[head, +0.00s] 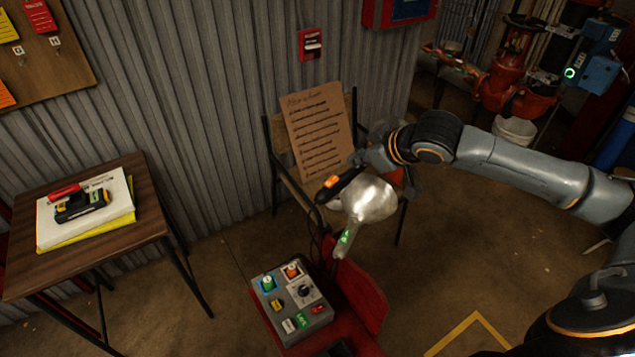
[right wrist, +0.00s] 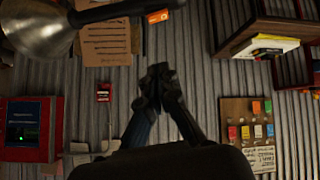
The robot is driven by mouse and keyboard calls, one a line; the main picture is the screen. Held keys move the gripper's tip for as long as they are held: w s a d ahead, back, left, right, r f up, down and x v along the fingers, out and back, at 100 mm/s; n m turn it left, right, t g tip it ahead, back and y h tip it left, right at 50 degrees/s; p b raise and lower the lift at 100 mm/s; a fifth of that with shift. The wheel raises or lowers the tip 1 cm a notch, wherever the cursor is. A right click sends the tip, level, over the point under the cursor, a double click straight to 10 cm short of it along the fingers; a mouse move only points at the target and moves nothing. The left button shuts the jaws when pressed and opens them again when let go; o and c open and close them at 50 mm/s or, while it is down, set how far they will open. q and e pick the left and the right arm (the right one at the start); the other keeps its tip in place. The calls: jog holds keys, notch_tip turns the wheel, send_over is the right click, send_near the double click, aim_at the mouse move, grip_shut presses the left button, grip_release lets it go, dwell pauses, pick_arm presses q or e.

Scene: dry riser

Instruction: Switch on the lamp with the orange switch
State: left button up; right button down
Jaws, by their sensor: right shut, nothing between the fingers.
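The lamp (head: 370,201) has a silver, flared head and a dark handle, and appears above the grey control box in the head view. Its orange switch (head: 331,181) is on the handle. In the right wrist view, the lamp head (right wrist: 40,25) is at top left and the orange switch (right wrist: 158,16) at top centre. My right gripper (right wrist: 157,78) is shut and empty, apart from the switch in that view. In the head view it is partly hidden behind the lamp. I cannot tell whether the lamp is lit. My left gripper is out of view.
A grey control box (head: 302,318) with coloured controls sits on a red stand (head: 365,290) below the lamp. A chair holding a written board (head: 318,125) stands behind. A wooden table (head: 150,215) is at left. Red pipework (head: 505,75) is at back right.

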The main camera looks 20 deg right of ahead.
dwell(0.3)
jog(key=p, duration=0.1)
send_over(331, 182)
jog(key=s, duration=0.1)
jog(key=f, duration=0.7)
jog(key=shift+s+d, duration=0.2)
jog(key=shift+w+d+f+p, duration=0.1)
jog(key=shift+d+f+p, duration=0.1)
jog(key=shift+f, duration=0.8)
jog(key=shift+d+f+p, duration=0.2)
jog(key=shift+f, duration=0.8)
